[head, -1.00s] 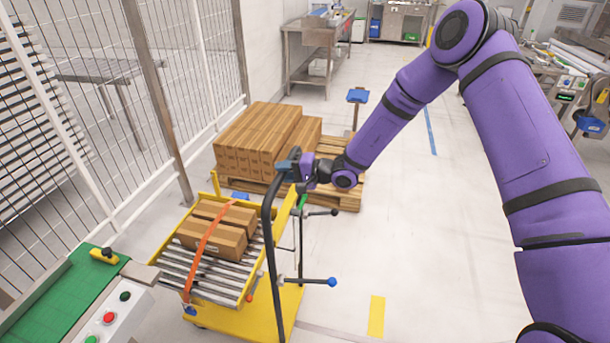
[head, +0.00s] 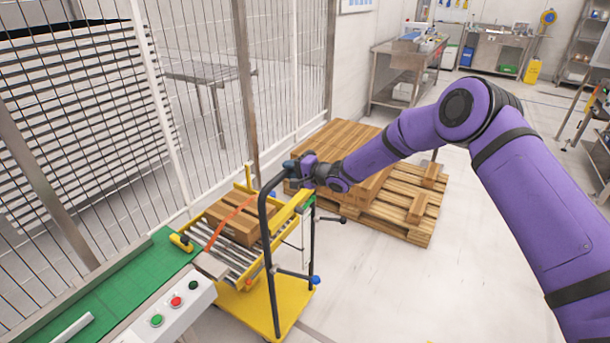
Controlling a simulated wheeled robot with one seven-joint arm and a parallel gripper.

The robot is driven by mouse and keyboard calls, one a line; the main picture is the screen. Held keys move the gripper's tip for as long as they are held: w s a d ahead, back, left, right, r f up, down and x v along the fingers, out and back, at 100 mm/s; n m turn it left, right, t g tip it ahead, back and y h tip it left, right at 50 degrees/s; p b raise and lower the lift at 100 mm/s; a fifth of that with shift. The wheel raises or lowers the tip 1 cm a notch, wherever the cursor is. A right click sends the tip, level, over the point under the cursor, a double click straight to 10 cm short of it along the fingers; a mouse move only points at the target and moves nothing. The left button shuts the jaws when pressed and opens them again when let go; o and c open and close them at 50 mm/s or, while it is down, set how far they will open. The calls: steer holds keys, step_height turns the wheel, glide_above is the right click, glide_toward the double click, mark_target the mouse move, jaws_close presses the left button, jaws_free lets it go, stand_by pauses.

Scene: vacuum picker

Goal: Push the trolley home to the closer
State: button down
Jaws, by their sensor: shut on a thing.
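The trolley (head: 262,302) is yellow with a roller top and a tall dark push handle (head: 264,215). My gripper (head: 292,170) is shut on the top of that handle. Cardboard boxes (head: 232,222) ride on the rollers under an orange strap (head: 230,222). The closer's green belt (head: 120,285) is at the lower left, with a control panel (head: 178,303) on its near side. The trolley's left end is close to the belt's end; I cannot tell whether they touch. My gripper's fingers are small and partly hidden by its body.
A wire fence (head: 200,100) runs along the left behind the belt and trolley. A pallet (head: 410,210) with stacked cartons stands just behind the trolley. A steel table (head: 400,75) is farther back. The floor (head: 430,280) to the right is clear.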

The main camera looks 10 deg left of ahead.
steer(key=a, duration=0.1)
steer(key=w+a, duration=0.1)
steer(key=shift+a+r, duration=0.1)
steer(key=shift+a, duration=0.25)
steer(key=c, duration=0.9)
jaws_free()
steer(key=shift+a, duration=0.15)
steer(key=v, duration=1)
steer(key=shift+s+d, duration=0.1)
steer(key=shift+d, duration=0.3)
